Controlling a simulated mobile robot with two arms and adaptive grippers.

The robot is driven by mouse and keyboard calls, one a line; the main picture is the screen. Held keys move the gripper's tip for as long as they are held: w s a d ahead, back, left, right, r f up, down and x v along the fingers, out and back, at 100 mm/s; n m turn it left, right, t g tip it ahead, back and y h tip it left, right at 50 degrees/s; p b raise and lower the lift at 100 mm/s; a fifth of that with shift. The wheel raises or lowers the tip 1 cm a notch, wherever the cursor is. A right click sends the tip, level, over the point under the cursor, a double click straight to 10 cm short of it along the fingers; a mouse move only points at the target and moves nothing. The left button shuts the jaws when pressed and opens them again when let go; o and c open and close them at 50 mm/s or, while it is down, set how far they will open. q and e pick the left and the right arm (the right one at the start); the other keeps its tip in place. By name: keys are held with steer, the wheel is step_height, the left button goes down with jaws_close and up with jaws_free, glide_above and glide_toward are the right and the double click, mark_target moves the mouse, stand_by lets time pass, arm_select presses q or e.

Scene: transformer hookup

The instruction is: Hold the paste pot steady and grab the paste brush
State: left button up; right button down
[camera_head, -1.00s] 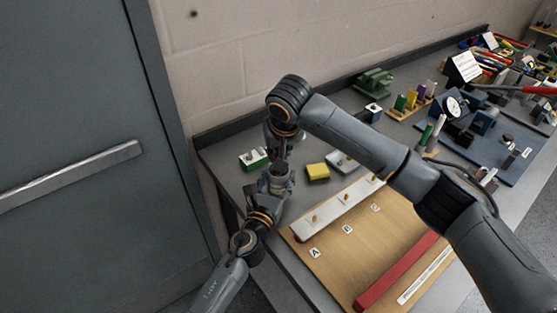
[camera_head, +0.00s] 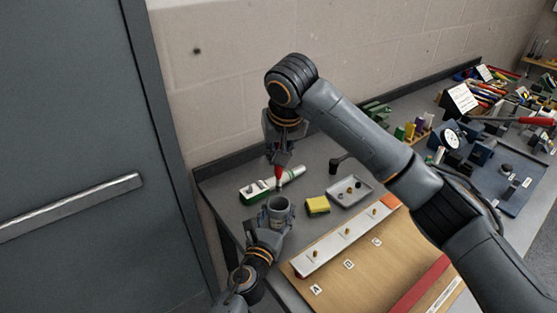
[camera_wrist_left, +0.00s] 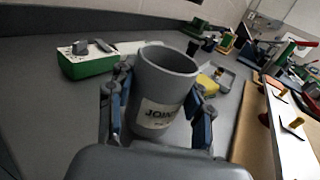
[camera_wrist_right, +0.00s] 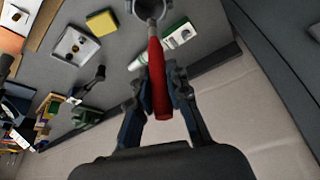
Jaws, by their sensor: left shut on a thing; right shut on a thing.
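The paste pot (camera_head: 279,205) is a grey cup with an open top, standing upright. In the left wrist view the pot (camera_wrist_left: 163,88) shows a label reading "JOIN". My left gripper (camera_head: 274,217) is shut around its sides. The paste brush (camera_head: 279,173) has a red handle and hangs above the pot from my right gripper (camera_head: 279,162), which is shut on it. In the right wrist view the red handle (camera_wrist_right: 157,75) lies between the fingers and its lower end points at the pot's rim. I cannot tell how far the tip is from the rim.
A green and white box (camera_head: 256,191) stands behind the pot. A yellow block (camera_head: 317,205) and a grey tray (camera_head: 350,191) with small parts lie to its right. A wooden board (camera_head: 365,262) with a white rail fills the bench front. Tools crowd the far right.

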arm_select(q)
steer(key=o, duration=1.4)
